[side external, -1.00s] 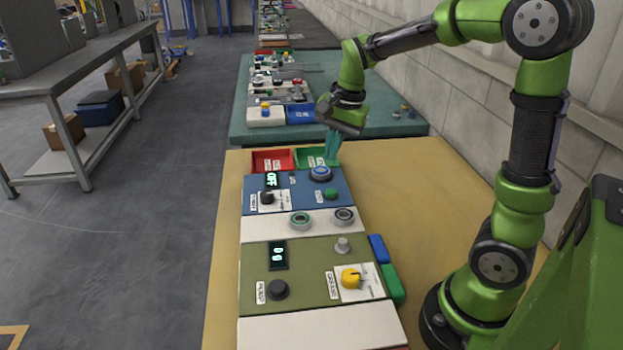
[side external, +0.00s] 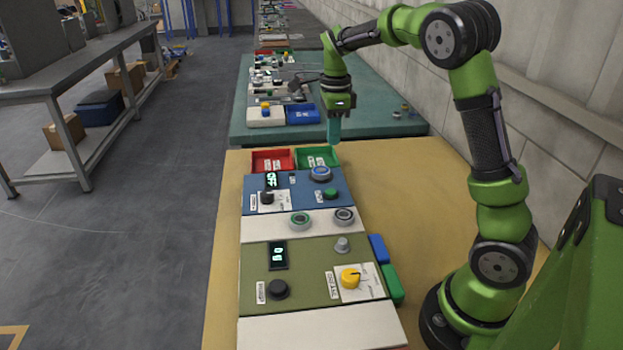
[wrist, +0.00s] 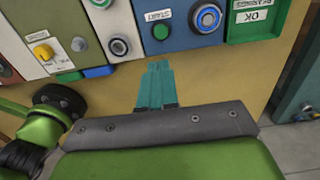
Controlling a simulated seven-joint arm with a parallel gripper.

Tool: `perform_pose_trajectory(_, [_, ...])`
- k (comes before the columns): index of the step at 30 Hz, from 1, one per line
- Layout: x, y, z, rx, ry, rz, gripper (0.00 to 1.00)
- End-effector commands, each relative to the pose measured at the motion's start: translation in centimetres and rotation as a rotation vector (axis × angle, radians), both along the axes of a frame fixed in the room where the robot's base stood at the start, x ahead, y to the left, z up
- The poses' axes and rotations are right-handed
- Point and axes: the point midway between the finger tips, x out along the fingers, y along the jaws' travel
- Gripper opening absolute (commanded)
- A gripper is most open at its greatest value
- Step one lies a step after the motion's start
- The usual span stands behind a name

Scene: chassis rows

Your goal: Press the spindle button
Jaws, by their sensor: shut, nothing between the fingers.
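I cannot read a spindle label on any button. The blue panel (side external: 300,205) has a blue-ringed button (side external: 321,173) and a green button (side external: 331,194); the wrist view shows them as the blue-ringed button (wrist: 207,17) and, under a START label, the green button (wrist: 160,32). The white strip holds a green-ringed button (side external: 300,219) and a grey button (side external: 344,215). My gripper (side external: 334,142) is shut and empty, its teal fingers pointing down, raised near the green tray. In the wrist view its fingertips (wrist: 158,65) show beside the panels, touching no button.
A red tray (side external: 272,160) and a green tray (side external: 316,156) stand behind the blue panel. The olive panel (side external: 310,262) carries a black knob (side external: 278,289), a yellow knob (side external: 349,278) and a display. Bare yellow tabletop (side external: 400,200) lies to the right.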

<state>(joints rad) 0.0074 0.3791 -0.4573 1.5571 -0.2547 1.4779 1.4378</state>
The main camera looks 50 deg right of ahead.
Motion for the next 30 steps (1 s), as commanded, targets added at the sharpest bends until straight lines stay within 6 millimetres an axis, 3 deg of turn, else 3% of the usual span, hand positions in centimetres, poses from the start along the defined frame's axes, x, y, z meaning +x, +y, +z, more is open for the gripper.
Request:
perform_pose_trajectory(5, [-0.1,0.1,-1.8,0.003,0.004,0.0,0.0])
perform_pose_trajectory(15, [-0.1,0.0,-9.0,0.002,0.005,0.0,0.0])
perform_pose_trajectory(21, [-0.1,0.0,-12.3,0.002,0.004,-0.001,0.0])
perform_pose_trajectory(30, [0.0,0.0,-14.0,0.0,0.0,0.0,0.0])
